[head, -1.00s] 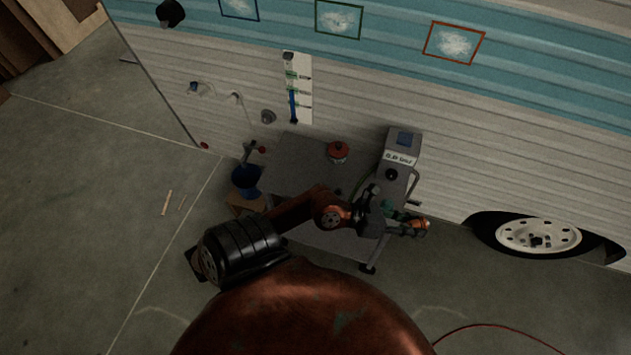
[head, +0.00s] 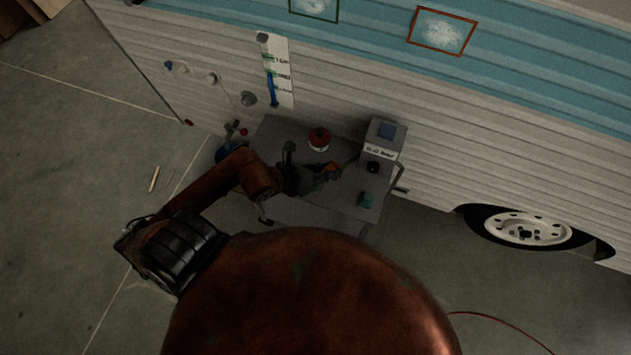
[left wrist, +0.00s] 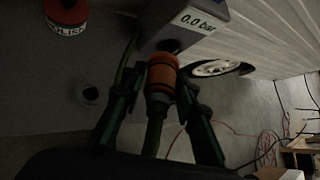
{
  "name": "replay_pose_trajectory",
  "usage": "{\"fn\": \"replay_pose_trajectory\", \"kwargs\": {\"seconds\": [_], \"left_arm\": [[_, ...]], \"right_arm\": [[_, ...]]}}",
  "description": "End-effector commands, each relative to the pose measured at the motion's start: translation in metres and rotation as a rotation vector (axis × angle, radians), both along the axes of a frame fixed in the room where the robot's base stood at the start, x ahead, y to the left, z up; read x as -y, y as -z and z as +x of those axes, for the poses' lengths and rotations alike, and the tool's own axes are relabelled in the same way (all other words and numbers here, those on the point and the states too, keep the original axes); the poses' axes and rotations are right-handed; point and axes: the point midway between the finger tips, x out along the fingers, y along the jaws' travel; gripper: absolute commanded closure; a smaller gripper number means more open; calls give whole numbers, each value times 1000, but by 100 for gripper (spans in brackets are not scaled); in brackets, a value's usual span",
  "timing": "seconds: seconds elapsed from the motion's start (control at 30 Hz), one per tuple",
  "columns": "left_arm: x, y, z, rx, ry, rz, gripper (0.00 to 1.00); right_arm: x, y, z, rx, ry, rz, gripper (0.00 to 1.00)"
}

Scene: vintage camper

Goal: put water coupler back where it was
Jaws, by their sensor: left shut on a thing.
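The orange water coupler (left wrist: 161,75) is between the fingers of my left gripper (left wrist: 160,88) in the left wrist view. A dark green hose (left wrist: 152,135) runs back from it. Its far end points toward the dark round port (left wrist: 169,46) on the grey box marked "0.0 bar" (left wrist: 197,22); I cannot tell if they touch. In the head view the coupler shows as a small orange spot (head: 333,167) at my left gripper (head: 322,177), above the grey cart (head: 290,140) and left of the box (head: 383,140). My right gripper is not in view.
A red polish tin (head: 319,138) stands on the cart behind my gripper. A green item (head: 366,200) is near the cart's front right. The camper wall (head: 440,130) rises behind, with a gauge strip (head: 279,72). The wheel (head: 527,229) is at right. Floor at left is mostly clear.

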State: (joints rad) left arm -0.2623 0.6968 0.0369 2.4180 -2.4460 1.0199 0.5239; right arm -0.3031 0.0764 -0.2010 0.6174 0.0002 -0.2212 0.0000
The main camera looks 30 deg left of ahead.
Motion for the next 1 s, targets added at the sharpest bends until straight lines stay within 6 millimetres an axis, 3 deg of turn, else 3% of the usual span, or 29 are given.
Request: {"fn": "replay_pose_trajectory", "kwargs": {"seconds": [0.17, 0.57, 1.0], "left_arm": [[-14, 6, -12, -174, -148, 29, 98], [-38, 20, -35, -534, -504, -51, 97], [-71, 25, -59, -883, -882, -283, 97]], "right_arm": [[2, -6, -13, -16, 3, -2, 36], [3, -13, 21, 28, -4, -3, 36], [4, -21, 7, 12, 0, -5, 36]]}}
